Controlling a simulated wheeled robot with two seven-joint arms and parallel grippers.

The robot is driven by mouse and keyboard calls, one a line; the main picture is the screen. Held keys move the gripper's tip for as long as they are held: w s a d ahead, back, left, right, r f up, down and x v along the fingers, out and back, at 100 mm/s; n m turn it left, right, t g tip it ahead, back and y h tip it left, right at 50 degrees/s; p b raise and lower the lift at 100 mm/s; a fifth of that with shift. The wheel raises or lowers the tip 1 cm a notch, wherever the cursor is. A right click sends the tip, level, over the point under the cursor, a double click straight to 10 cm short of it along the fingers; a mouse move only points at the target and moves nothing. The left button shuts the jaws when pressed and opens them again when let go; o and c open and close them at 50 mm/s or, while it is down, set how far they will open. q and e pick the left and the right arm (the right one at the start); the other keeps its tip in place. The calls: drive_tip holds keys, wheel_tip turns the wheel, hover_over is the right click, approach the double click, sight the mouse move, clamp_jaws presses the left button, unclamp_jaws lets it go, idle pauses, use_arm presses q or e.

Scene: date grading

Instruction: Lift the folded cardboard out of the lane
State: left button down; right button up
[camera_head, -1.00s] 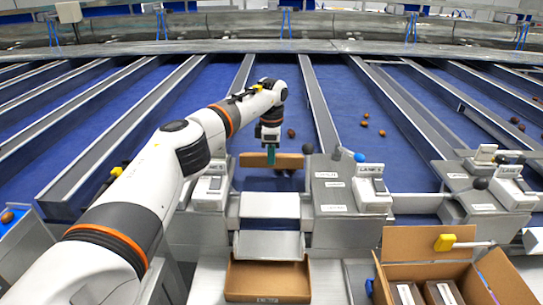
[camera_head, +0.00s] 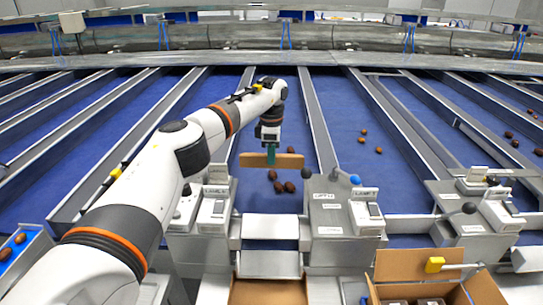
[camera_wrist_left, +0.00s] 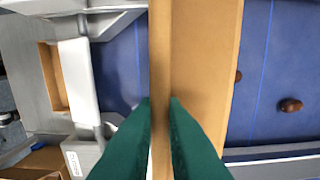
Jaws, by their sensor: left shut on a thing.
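The folded cardboard (camera_head: 290,161) is a brown strip held crosswise over the blue lane (camera_head: 245,145) in the middle of the head view. My left gripper (camera_head: 271,156), with green fingers, is shut on it from above. In the left wrist view the green fingertips (camera_wrist_left: 161,102) pinch one panel of the cardboard (camera_wrist_left: 205,60), with its fold running along the picture. Several dark dates (camera_head: 279,187) lie on the lane just below the cardboard in the head view. My right gripper is not in view.
Metal dividers (camera_head: 318,120) flank the lane. A grey gate and chute (camera_head: 270,227) stand at its near end, above a cardboard tray (camera_head: 268,292). Lane control units (camera_head: 365,210) stand beside it. An open carton (camera_head: 415,265) is at the lower right.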

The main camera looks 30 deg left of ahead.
use_arm(q)
drive_tip(key=shift+r+p, duration=2.3)
drive_tip(key=shift+r, duration=0.65)
drive_tip(key=shift+f, duration=0.15)
